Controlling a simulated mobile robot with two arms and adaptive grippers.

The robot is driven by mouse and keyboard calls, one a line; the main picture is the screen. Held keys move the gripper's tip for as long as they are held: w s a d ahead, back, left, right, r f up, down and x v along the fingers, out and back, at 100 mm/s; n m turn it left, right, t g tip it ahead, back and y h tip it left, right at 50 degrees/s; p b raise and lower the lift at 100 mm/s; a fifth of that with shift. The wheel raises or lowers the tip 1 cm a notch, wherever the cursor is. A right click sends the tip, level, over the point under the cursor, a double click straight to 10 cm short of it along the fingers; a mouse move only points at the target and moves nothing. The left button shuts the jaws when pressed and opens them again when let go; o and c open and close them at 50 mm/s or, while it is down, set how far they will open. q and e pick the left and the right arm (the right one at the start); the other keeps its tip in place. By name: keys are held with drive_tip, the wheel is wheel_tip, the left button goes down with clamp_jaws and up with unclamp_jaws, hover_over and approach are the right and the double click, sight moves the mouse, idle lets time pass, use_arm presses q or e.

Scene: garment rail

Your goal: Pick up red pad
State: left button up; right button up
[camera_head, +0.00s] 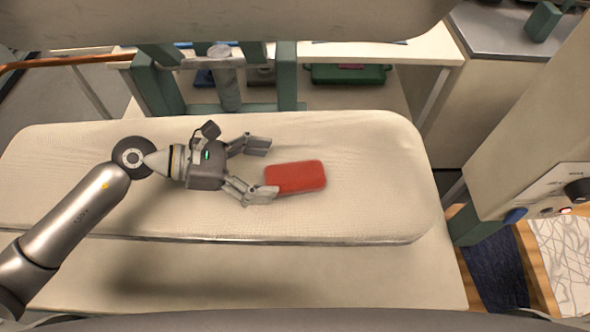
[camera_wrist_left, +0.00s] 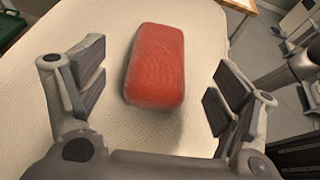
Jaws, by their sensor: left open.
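The red pad (camera_head: 297,177) is a rounded rectangular block lying on the long cream padded board. My left gripper (camera_head: 262,170) is open just left of the pad, its fingers pointing right toward it. The lower finger's tip is close to the pad's left end; I cannot tell whether they touch. In the left wrist view the red pad (camera_wrist_left: 155,65) lies ahead, between the lines of the two spread fingers (camera_wrist_left: 155,95). Nothing is between the fingertips. My right gripper is not in view.
The cream padded board (camera_head: 375,205) has free room around the pad. Behind it is a white table (camera_head: 380,50) with a green tray (camera_head: 348,74) below. A pale machine with a knob (camera_head: 578,190) stands at the right.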

sight(292, 173)
use_arm(q)
drive_tip(key=shift+w+d, duration=0.1)
drive_tip(key=shift+d, duration=0.15)
drive_tip(key=p+x, duration=0.3)
drive_tip(key=x, duration=0.1)
drive_tip(key=shift+d+f, duration=0.2)
drive_tip(key=shift+d, duration=0.15)
drive_tip(key=shift+d+f, duration=0.15)
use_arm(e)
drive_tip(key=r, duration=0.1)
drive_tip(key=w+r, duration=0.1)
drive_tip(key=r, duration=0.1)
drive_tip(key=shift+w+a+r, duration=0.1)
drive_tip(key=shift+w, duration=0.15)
use_arm(q)
drive_tip(key=shift+c, duration=0.5)
drive_tip(key=c, duration=1)
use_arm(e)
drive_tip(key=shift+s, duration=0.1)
